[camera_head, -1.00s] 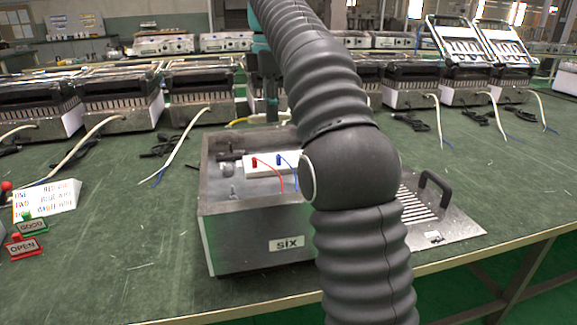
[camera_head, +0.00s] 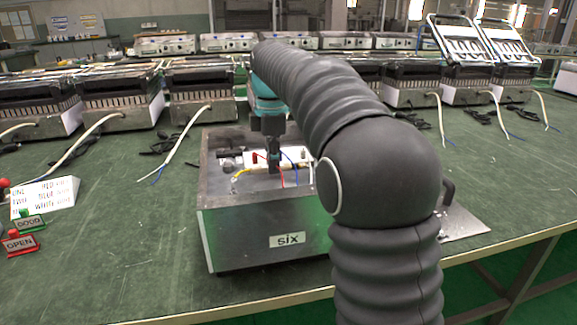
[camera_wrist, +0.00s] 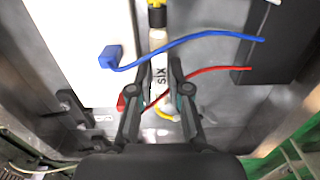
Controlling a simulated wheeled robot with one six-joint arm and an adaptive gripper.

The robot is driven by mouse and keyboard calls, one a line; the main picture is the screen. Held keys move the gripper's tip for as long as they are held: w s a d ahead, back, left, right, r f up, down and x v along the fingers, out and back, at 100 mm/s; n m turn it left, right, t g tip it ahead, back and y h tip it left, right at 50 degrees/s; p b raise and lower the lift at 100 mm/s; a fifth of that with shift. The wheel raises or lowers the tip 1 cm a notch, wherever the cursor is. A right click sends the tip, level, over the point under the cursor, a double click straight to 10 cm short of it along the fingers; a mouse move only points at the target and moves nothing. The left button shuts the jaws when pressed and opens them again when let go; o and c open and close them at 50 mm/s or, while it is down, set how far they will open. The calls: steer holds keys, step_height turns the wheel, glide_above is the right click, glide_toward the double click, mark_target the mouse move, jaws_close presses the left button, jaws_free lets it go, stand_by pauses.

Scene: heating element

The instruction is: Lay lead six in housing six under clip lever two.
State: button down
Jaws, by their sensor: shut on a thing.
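Housing six (camera_head: 262,241) is an open metal box with a "six" label on its front. My gripper (camera_head: 274,170) is low over its inside, in front of a white terminal block (camera_head: 249,160). In the wrist view my gripper (camera_wrist: 160,92) is shut on lead six (camera_wrist: 159,73), a white sleeve marked "SIX" with a yellow end. The white block (camera_wrist: 75,48) bears a blue lever (camera_wrist: 108,57) and a red lever (camera_wrist: 121,102), the red one partly behind a finger. I cannot tell which is clip lever two, and whether the lead touches the block is unclear.
A blue wire (camera_wrist: 190,42) and a red wire (camera_wrist: 205,74) run close to the held lead. A dark block (camera_wrist: 270,52) stands at the right inside the housing. A metal cover (camera_head: 463,223) lies right of the housing. Signs (camera_head: 30,222) stand at the left.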

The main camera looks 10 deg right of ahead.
mark_target(289, 163)
steer(key=d, duration=0.4)
steer(key=shift+f, duration=0.55)
steer(key=shift+f, duration=0.15)
steer(key=c, duration=1.1)
jaws_free()
steer(key=shift+r+p, duration=0.9)
steer(key=shift+r, duration=5.25)
